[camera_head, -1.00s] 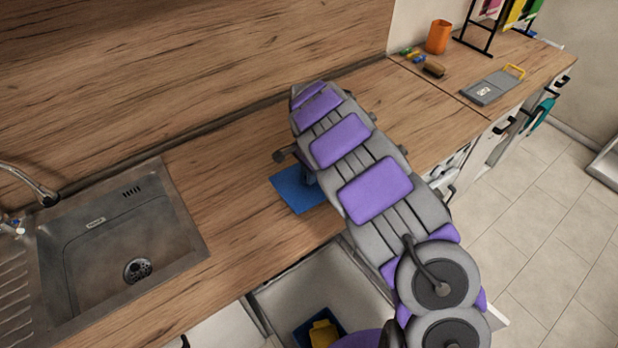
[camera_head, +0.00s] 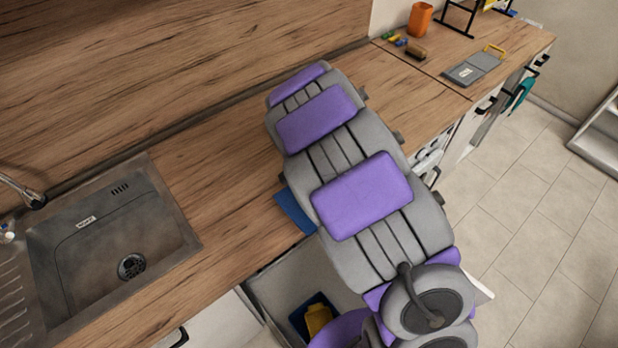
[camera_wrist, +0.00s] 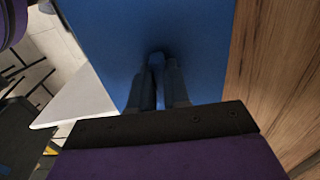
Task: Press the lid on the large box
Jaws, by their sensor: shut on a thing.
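A flat blue panel, which looks like the lid (camera_wrist: 195,40), fills the middle of the wrist view. My gripper (camera_wrist: 160,75) is shut on a small blue handle (camera_wrist: 159,82) that stands on this panel. In the head view only a strip of the blue lid (camera_head: 294,211) shows, left of my arm and over the counter's front part. The gripper is hidden behind my arm there. I cannot make out the large box, nor whether the lid touches anything beneath it.
A drawer (camera_head: 285,285) stands open below the counter, holding a dark blue container (camera_head: 297,318) with a yellow thing (camera_head: 318,318). The sink (camera_head: 100,240) is at left. An orange cup (camera_head: 420,18) and a grey board (camera_head: 472,70) stand far right. The counter (camera_head: 235,190) between is bare.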

